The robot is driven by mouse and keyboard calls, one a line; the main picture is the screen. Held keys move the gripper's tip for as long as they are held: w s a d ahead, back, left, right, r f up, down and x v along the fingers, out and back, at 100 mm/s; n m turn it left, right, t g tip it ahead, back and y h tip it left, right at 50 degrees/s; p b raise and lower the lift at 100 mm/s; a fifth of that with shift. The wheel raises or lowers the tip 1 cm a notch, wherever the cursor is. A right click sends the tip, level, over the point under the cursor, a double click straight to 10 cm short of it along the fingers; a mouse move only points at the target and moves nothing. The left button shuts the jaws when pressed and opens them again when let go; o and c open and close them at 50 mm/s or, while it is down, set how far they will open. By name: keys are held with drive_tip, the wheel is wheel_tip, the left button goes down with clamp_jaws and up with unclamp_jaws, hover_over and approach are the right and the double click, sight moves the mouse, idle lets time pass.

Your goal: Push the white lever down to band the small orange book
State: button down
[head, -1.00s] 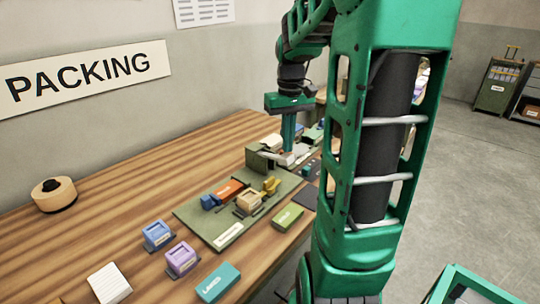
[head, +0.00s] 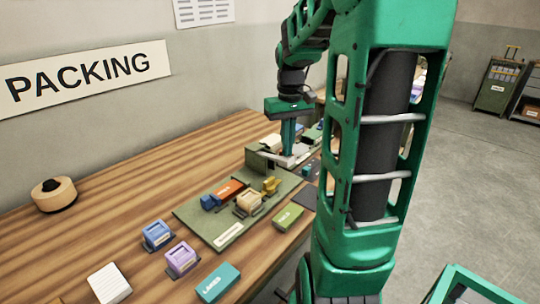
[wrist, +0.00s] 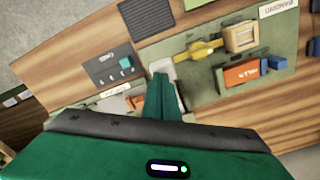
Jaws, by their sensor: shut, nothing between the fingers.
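My gripper (head: 289,153) is shut and empty, pointing down at the white lever (head: 286,160) of a green device. In the wrist view the closed fingertips (wrist: 161,78) overlap the pale lever (wrist: 162,67); they look to be at or on it, but contact is not certain. An orange book-like block (head: 230,188) with a white label lies on the green board beside a blue piece, and shows in the wrist view (wrist: 241,73). Another small orange item (wrist: 136,102) lies left of the fingers in the wrist view, partly hidden.
The green board (head: 220,239) also carries a yellow piece (head: 271,185) and a tan block (head: 249,201). A dark panel with a teal button (wrist: 125,63) is near the lever. Purple (head: 182,260) and blue (head: 157,235) holders stand nearer. The table's left side is mostly clear.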

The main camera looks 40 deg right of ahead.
sight(287, 159)
drive_tip(key=shift+f, duration=2.35)
idle(0.4)
idle(0.4)
drive_tip(key=shift+r, duration=4.55)
drive_tip(key=s+a+f+m, duration=0.1)
drive_tip(key=s+a+f, duration=0.3)
drive_tip(key=s, duration=0.5)
drive_tip(key=s+a+f+m, duration=0.1)
drive_tip(key=s+a+f, duration=0.3)
drive_tip(key=s+a, duration=0.3)
drive_tip(key=shift+s+a, duration=0.3)
drive_tip(key=shift+s, duration=0.6)
drive_tip(key=shift+f, duration=0.1)
